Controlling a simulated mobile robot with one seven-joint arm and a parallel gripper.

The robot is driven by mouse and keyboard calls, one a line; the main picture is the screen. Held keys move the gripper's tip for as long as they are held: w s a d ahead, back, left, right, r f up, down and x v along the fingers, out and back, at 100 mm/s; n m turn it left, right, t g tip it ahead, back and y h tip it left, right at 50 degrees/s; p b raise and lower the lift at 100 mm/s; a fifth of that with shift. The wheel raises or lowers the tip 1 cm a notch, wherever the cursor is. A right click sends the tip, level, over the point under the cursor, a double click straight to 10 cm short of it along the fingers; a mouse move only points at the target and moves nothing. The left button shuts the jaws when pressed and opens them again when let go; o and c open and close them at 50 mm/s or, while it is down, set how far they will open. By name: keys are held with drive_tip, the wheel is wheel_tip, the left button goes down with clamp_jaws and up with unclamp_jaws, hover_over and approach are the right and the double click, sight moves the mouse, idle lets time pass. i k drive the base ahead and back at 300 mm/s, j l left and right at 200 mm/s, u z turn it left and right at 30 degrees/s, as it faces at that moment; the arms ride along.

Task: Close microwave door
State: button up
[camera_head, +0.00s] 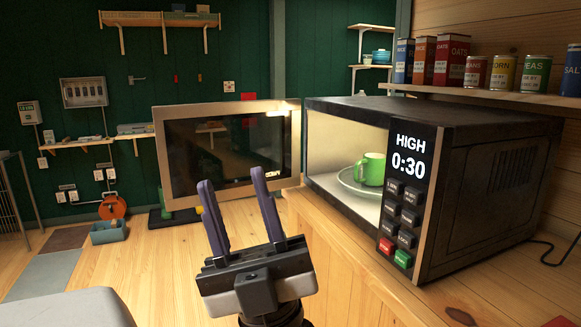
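The microwave (478,185) stands on a wooden counter at the right, with its display reading HIGH 0:30. Its door (225,150) is wide open, swung out to the left, with a dark window in a light metal frame. A green mug (371,169) sits on the glass turntable (352,183) inside the lit cavity. My gripper (233,191) is in front of the door in the picture, its two purple fingers spread apart with nothing between them. The fingers overlap the lower part of the door in view; I cannot tell whether they touch it.
The wooden counter (345,268) runs below the microwave to the front right. A shelf (500,95) with boxes and cans is above it. A black cord (548,250) lies behind at the right. Open wooden floor (150,275) is at the left, with a blue-grey bin (108,233) farther back.

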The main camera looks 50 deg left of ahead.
sight(220, 143)
drive_tip(key=j+u, duration=0.4)
drive_tip(key=i+j+u, duration=0.15)
drive_tip(key=u, duration=0.3)
drive_tip(key=i+j+u, duration=0.15)
drive_tip(key=j+u, duration=0.25)
drive_tip(key=i+j+u, duration=0.2)
drive_tip(key=u, duration=0.2)
drive_tip(key=i+j+u, duration=0.2)
drive_tip(key=u, duration=0.25)
drive_tip(key=i+j+u, duration=0.1)
drive_tip(key=i+u, duration=0.15)
drive_tip(key=u, duration=0.15)
drive_tip(key=i+j+z, duration=0.25)
drive_tip(key=i, duration=0.2)
drive_tip(key=i+j+z, duration=0.2)
drive_tip(key=i, duration=0.25)
drive_tip(key=i+j+z, duration=0.1)
drive_tip(key=z, duration=0.35)
drive_tip(key=i+j+z, duration=0.2)
drive_tip(key=z, duration=0.25)
drive_tip(key=i+j+z, duration=0.15)
drive_tip(key=z, duration=0.3)
drive_tip(key=j+z, duration=0.3)
drive_tip(key=z, duration=0.15)
drive_tip(key=i+j+z, duration=0.1)
drive_tip(key=j+z, duration=0.15)
drive_tip(key=z, duration=0.15)
drive_tip(key=j+z, duration=0.5)
drive_tip(key=k+j, duration=0.05)
